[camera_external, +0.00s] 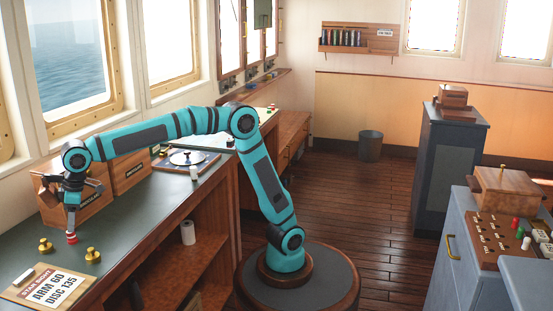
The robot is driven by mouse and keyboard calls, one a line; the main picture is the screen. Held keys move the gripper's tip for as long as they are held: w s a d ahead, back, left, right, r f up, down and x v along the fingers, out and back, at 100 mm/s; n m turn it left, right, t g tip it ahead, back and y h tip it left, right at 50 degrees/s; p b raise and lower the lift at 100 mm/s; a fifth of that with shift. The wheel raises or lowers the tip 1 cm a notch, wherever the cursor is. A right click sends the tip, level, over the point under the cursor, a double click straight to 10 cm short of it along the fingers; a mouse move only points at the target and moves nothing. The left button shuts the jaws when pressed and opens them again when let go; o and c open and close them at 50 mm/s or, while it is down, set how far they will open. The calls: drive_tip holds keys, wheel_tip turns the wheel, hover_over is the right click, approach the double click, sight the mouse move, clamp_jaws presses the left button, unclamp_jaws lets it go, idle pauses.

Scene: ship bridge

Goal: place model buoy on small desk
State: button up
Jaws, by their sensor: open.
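A small red and white object (71,238), which looks like the model buoy, stands on the dark green top of the long counter (130,212) at the left. My gripper (71,226) points down right over it, with its fingertips at or around its top. The gripper is open; whether its fingers touch the object is too small to tell. My arm reaches left across the counter from its round base. I cannot tell for sure which piece is the small desk; a wooden desk with drawers (291,138) stands at the back, beyond my arm.
Two brass weights (93,256) and a printed card (47,286) lie near the gripper. Wooden boxes (128,172) stand close behind it. A dark cabinet (450,160) and a grey console (462,262) stand at the right.

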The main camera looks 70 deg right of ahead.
drive_tip(key=shift+o, duration=0.2)
drive_tip(key=v, duration=0.7)
drive_tip(key=n+g+y, duration=0.1)
drive_tip(key=n+y, duration=0.3)
drive_tip(key=n, duration=0.1)
approach(72, 237)
drive_tip(key=shift+w+d+f+n+y, duration=0.1)
drive_tip(key=shift+w+f+n+y, duration=0.15)
drive_tip(key=shift+f+n, duration=0.25)
drive_tip(key=shift+w+d+f+n+y, duration=0.15)
drive_tip(key=shift+f+n+y, duration=0.2)
drive_tip(key=shift+f+n, duration=0.15)
drive_tip(key=shift+x, duration=1.25)
drive_tip(key=shift+w+x, duration=0.2)
drive_tip(key=shift+x, duration=1.1)
drive_tip(key=shift+w+x, duration=0.2)
drive_tip(key=shift+x, duration=1.05)
drive_tip(key=shift+a+r, duration=0.1)
drive_tip(key=shift+r, duration=0.05)
drive_tip(key=shift+c, duration=0.4)
